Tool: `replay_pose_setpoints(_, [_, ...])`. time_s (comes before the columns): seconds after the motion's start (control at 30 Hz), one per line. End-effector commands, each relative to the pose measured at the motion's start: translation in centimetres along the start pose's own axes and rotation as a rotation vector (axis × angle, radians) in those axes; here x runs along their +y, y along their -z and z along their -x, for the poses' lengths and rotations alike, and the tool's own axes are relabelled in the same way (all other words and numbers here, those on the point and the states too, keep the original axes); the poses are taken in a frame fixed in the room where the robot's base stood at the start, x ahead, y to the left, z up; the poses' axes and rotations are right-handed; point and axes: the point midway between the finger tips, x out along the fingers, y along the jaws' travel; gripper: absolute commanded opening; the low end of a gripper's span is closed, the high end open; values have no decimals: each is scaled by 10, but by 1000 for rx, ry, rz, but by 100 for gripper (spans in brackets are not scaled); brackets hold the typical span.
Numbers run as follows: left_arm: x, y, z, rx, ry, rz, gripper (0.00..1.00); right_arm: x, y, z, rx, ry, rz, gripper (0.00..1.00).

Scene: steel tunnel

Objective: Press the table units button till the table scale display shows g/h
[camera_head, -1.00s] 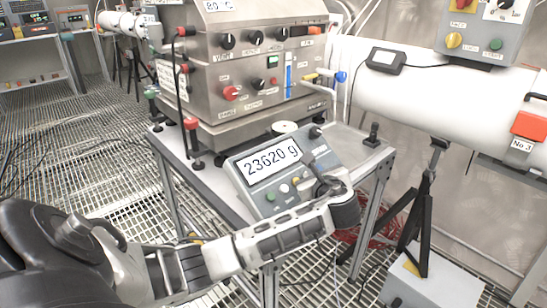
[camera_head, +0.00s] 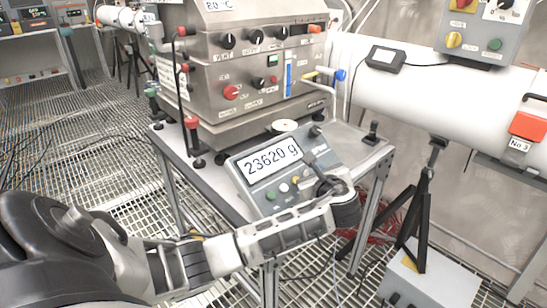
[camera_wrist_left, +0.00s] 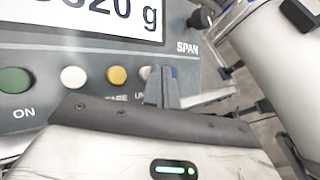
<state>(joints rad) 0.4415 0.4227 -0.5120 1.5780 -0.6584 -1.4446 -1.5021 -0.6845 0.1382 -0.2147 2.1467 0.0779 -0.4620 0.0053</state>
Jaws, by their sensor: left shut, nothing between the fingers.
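The table scale (camera_head: 262,196) has a tilted grey panel, and its display (camera_head: 273,161) reads "23620 g". The wrist view shows the end of that display (camera_wrist_left: 100,15), ending in "g". Below it sit a green ON button (camera_wrist_left: 15,80), a white button (camera_wrist_left: 73,77), a yellow TARE button (camera_wrist_left: 117,75) and a pale units button (camera_wrist_left: 146,71), partly hidden by my fingers. My left gripper (camera_head: 314,180) is shut and empty, its tips at the units button. It also shows in the wrist view (camera_wrist_left: 161,72). I cannot tell whether the tips touch the button. My right gripper is not in view.
The scale stands on a steel table (camera_head: 215,187) before a large steel unit (camera_head: 240,75) with knobs. A thick white pipe (camera_head: 440,95) runs at the right, with a black tripod (camera_head: 425,200) under it. Grating floor lies open at the left.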

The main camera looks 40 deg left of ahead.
Motion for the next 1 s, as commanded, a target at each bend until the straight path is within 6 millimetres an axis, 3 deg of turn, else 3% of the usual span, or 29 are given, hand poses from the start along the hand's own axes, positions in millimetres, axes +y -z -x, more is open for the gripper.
replay_pose_setpoints(0.17, [0,0,0,0,0,0,0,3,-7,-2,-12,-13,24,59])
replay_pose_setpoints(0.3, [-9,-12,11,2,1,0,0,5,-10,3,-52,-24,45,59])
replay_pose_setpoints(0.67, [-27,-30,36,2,1,0,0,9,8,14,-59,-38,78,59])
replay_pose_setpoints(1.0, [-31,-31,42,0,0,1,0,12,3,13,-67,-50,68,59])
